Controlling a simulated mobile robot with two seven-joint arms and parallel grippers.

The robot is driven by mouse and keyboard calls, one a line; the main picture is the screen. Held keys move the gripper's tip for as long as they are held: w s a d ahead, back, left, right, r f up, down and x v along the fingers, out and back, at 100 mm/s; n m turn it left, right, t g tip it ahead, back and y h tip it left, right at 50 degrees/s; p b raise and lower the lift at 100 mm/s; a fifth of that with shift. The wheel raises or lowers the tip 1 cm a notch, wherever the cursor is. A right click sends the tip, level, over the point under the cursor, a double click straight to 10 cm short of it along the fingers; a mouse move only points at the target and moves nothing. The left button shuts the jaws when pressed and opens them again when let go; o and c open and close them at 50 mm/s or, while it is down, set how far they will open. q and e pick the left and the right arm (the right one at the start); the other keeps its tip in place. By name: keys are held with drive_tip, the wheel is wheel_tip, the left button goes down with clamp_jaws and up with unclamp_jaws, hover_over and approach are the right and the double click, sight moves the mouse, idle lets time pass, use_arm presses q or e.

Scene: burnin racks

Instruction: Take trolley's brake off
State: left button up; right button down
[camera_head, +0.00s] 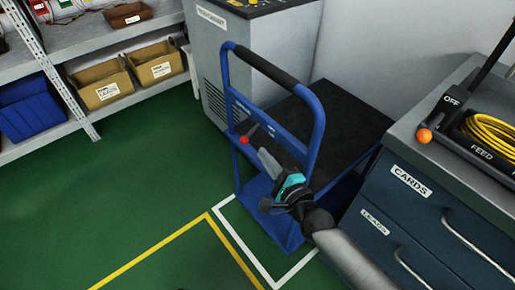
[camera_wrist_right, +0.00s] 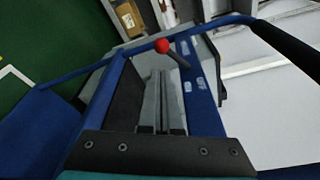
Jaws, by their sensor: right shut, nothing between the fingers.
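The blue trolley (camera_head: 319,120) stands between a grey cabinet and a drawer unit, its black-gripped push handle (camera_head: 265,66) upright. A short brake lever with a red knob (camera_head: 244,139) sits on the trolley's blue crossbar. The red knob also shows in the right wrist view (camera_wrist_right: 162,46), just beyond the fingertips, with its dark stem slanting down to the right. My right gripper (camera_head: 262,154) is shut and empty, close to the knob; I cannot tell whether it touches. My left gripper is not in view.
The drawer unit (camera_head: 390,205) with a yellow cable and an orange-knobbed lever (camera_head: 425,135) stands close at the right. The grey cabinet (camera_head: 208,60) is behind the trolley. Shelving with bins (camera_head: 100,84) is at the left. Green floor (camera_head: 130,190) is free at the left front.

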sight(251, 132)
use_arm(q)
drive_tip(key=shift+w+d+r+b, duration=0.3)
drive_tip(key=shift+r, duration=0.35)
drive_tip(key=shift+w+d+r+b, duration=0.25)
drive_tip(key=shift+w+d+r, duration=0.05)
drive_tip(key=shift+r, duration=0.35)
use_arm(e)
drive_tip(key=shift+x, duration=2.25)
